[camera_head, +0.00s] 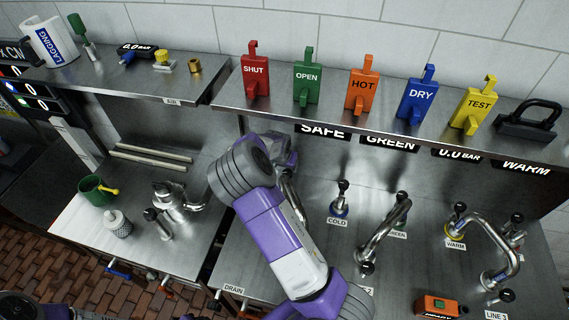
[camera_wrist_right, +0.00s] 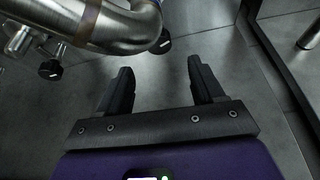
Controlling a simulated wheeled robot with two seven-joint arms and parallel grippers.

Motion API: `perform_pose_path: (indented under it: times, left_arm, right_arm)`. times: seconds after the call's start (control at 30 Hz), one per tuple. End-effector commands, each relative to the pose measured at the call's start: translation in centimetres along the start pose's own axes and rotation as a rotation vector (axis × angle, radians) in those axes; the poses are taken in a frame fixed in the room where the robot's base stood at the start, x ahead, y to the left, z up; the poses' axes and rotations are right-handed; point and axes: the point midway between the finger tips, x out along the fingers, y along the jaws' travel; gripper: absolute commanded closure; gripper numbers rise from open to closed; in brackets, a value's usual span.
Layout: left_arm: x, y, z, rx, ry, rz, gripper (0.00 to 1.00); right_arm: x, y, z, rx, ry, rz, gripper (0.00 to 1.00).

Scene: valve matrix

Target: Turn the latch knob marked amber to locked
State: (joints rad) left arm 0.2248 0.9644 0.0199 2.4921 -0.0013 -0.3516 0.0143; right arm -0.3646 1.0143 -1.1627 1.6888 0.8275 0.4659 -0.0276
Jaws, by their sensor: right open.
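I cannot read an amber label in either view. Several black-topped knobs stand on the steel bench: one by the COLD tag (camera_head: 339,198), one by a partly hidden tag ending in EEN (camera_head: 401,205), and one with a yellow collar by the WARM tag (camera_head: 456,222). My right arm covers the bench left of these, and its gripper is hidden in the head view. In the right wrist view my right gripper (camera_wrist_right: 156,74) is open and empty, its fingers pointing toward a thick steel pipe (camera_wrist_right: 105,25). A black knob (camera_wrist_right: 161,43) shows just beyond the fingers, apart from them. My left gripper is out of view.
Curved steel pipes (camera_head: 380,232) rise from the bench. A shelf above holds coloured tags, including an orange HOT tag (camera_head: 361,87), and a black handle (camera_head: 530,120). An orange box (camera_head: 437,306) sits at the front. A green mug (camera_head: 95,190) stands on the left bench.

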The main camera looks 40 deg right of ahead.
Motion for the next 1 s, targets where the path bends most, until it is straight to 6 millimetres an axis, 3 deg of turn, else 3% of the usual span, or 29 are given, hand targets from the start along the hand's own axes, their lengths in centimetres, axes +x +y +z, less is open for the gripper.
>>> perform_pose_path:
  times: [0.5,0.87,1.0]
  left_arm:
    - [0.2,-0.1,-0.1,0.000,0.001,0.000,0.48]
    - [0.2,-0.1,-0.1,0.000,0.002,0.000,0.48]
    - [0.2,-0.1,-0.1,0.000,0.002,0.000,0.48]
  right_arm:
    - [7.0,0.4,0.1,-0.005,-0.003,0.009,0.33]
    - [7.5,0.3,0.1,-0.005,-0.002,0.006,0.33]
    - [7.5,0.3,0.1,-0.005,-0.003,0.007,0.54]
